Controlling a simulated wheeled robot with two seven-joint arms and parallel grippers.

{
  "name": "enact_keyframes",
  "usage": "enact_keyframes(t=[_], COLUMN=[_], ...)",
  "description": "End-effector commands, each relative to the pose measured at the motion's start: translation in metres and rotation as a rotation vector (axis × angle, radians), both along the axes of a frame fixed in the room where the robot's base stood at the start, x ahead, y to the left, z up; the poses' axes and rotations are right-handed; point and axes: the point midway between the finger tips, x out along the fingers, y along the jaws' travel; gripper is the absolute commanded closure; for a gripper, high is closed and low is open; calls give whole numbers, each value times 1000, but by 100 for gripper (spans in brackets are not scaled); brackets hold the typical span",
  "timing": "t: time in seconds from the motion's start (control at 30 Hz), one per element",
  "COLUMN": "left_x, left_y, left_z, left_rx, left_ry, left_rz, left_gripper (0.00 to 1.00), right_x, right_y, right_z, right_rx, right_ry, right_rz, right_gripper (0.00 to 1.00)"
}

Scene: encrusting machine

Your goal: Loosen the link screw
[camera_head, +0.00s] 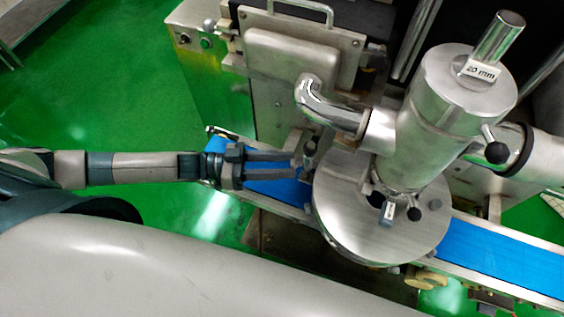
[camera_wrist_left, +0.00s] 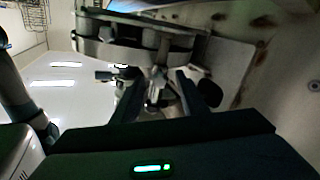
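A small metal screw with a dark head (camera_head: 310,147), which looks like the link screw, stands at the left edge of the round metal plate, below the bent chrome pipe. My left gripper (camera_head: 298,172) reaches in from the left over the blue belt, its two fingers apart and their tips close to the screw. In the left wrist view, a metal screw-like part (camera_wrist_left: 155,88) shows between the two dark fingers (camera_wrist_left: 158,98), with a gap visible. I cannot tell whether either finger touches it. My right gripper is not in view.
The round metal plate (camera_head: 345,235) and the upright cylinder marked 20 mm (camera_head: 440,105) stand right of the gripper. The bent chrome pipe (camera_head: 325,105) is just above it. The blue conveyor belt (camera_head: 490,250) runs below. Green floor (camera_head: 110,100) is open at the left.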

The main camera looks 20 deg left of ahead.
Motion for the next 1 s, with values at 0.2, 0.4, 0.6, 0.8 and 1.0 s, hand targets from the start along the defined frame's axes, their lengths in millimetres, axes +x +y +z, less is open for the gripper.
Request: enact_keyframes(t=[0.2,0.4,0.6,0.8,1.0], left_x=[0,-1,-6,-17,-31], left_y=[0,3,17,46,82], left_z=[1,0,-3,-5,-5], left_rx=[-1,-1,2,3,3], left_ry=[-1,-1,0,1,2], left_rz=[-1,-1,1,1,1], left_gripper=[60,60,60,60,60], right_x=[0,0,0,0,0], right_y=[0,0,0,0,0], right_z=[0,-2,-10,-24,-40], right_rx=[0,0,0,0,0], right_ry=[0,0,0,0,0], right_rz=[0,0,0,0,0], right_gripper=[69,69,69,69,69])
